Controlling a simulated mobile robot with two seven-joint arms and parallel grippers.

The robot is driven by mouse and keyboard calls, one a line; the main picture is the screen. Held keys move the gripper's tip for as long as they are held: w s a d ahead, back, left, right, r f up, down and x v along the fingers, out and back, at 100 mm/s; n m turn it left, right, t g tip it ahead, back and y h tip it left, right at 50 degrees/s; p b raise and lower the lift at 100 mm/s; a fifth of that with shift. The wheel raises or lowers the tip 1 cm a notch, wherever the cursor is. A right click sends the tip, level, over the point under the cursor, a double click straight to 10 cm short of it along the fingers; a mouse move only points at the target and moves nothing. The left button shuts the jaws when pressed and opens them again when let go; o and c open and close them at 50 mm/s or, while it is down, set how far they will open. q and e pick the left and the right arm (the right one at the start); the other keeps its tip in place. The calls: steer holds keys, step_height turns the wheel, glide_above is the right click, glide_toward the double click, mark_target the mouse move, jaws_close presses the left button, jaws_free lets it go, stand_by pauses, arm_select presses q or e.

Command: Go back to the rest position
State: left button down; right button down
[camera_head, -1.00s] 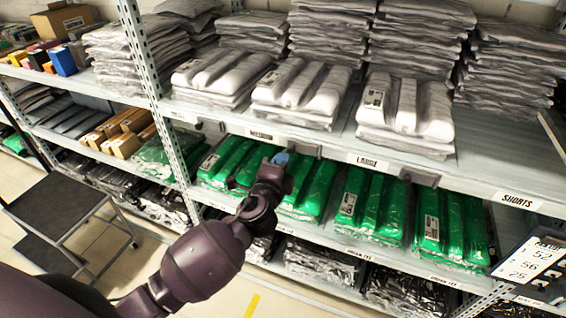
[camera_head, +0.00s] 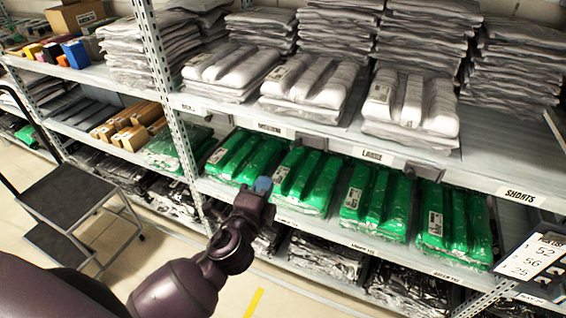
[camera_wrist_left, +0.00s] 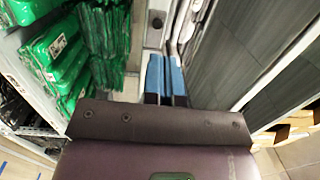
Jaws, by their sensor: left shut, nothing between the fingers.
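My left gripper (camera_head: 263,186) has blue fingertips and is held just in front of the shelf with the green bagged garments (camera_head: 309,178). In the left wrist view its two blue fingers (camera_wrist_left: 164,78) are close together with nothing between them. Green packs (camera_wrist_left: 60,55) show to the left of the fingers there. My left arm comes in from the lower left of the head view. My right gripper is not in view.
White bagged stacks (camera_head: 310,85) fill the shelf above, whose front edge carries labels such as LARGE (camera_head: 373,155) and SHORTS. Dark bagged packs (camera_head: 325,256) lie below. A grey step stool (camera_head: 68,195) stands at left. The floor in front (camera_head: 300,295) is clear.

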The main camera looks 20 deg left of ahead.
arm_select(q)
steer(key=s+a+f+n+g, duration=0.2)
steer(key=s+f+n+g, duration=0.1)
steer(key=s+f+n, duration=0.5)
steer(key=s+a+f+n+g+h, duration=0.1)
steer(key=s+f+n+g, duration=0.3)
steer(key=s+f+n, duration=0.4)
steer(key=s+f, duration=0.3)
steer(key=f, duration=0.1)
steer(key=shift+a, duration=0.4)
steer(key=shift+f, duration=0.1)
stand_by(0.8)
